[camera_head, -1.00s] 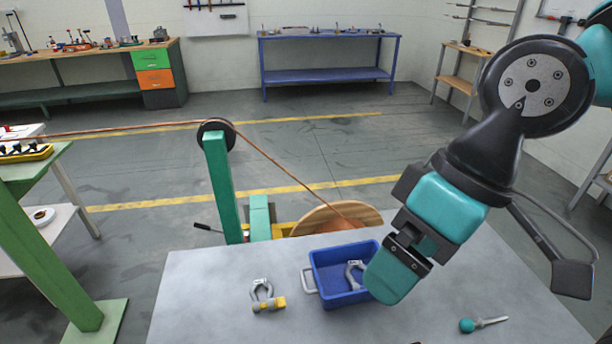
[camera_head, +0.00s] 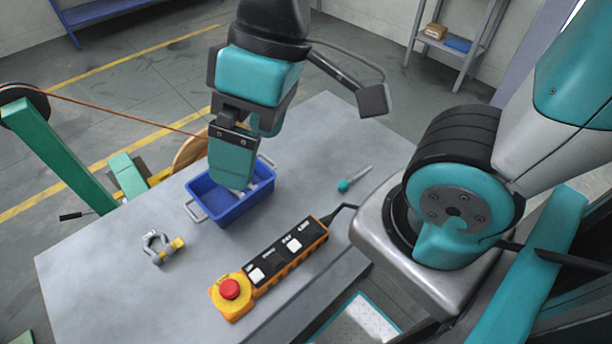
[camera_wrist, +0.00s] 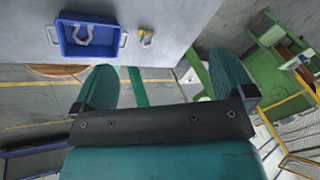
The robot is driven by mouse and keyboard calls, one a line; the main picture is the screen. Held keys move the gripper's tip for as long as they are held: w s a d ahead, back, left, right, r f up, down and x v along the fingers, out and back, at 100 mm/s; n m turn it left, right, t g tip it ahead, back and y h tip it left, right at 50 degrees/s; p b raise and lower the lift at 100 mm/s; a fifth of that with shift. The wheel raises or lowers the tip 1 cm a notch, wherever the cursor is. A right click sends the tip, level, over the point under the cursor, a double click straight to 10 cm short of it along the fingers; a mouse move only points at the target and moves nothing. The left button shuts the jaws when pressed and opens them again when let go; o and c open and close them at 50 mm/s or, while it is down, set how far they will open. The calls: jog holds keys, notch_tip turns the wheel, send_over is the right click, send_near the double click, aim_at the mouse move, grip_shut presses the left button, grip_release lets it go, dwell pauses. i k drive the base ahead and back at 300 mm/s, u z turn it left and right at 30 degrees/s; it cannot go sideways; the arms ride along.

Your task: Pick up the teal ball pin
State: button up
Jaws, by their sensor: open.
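The teal ball pin (camera_head: 345,185) lies on the grey table in the head view, right of the blue bin. It has a round teal ball at one end and a thin grey shaft pointing up and right. It does not show in the wrist view. My gripper (camera_head: 246,148) is open and empty, hanging in front of the blue bin in the head view, left of the pin and apart from it. Its two teal fingers (camera_wrist: 163,85) stand wide apart in the wrist view with nothing between them.
The blue bin (camera_head: 213,212) holds a grey shackle (camera_wrist: 84,34). A shackle with a yellow pin (camera_head: 160,247) lies left of it. An orange-and-black control box (camera_head: 272,262) with a red button lies in front. Bare table surrounds the pin.

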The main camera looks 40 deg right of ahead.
aim_at(343, 186)
jog(key=z, duration=1.15)
jog(key=k, duration=0.9)
jog(key=u, duration=1.1)
jog(key=i, duration=0.5)
jog(key=z, duration=0.1)
